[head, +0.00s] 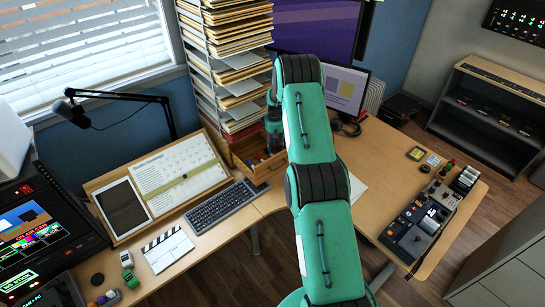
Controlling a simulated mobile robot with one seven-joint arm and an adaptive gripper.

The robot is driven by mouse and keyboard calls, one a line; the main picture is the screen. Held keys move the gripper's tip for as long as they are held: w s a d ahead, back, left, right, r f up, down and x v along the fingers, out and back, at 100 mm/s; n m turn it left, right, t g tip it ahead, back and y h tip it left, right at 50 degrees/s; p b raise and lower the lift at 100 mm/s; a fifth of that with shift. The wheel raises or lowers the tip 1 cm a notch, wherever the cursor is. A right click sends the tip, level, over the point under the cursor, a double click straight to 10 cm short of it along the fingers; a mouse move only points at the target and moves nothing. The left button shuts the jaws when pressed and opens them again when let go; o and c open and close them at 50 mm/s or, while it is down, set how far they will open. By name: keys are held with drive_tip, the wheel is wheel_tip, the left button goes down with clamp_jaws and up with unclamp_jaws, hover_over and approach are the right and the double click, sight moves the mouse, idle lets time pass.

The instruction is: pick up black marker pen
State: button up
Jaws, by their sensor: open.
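I cannot make out a black marker pen for certain. My green arm reaches over the desk to a small wooden box (268,175) below the paper rack. My dark gripper (271,146) points down at this box, partly behind my arm. Its fingers are small and hard to make out here, and I see nothing held in them. Small coloured items (259,160) lie in the box, too small to name. Whether the fingers are inside the box or above it, I cannot tell.
A tall rack of papers (228,60) stands just behind the box. A keyboard (222,205), a tilted board with a calendar (180,175), and a clapperboard (168,249) are to the left. Monitors (318,25) stand behind. A control panel (420,222) lies right; desk between is mostly clear.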

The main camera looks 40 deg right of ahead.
drive_tip(key=shift+w+f, duration=0.1)
drive_tip(key=shift+f, duration=2.45)
drive_tip(key=c, duration=0.9)
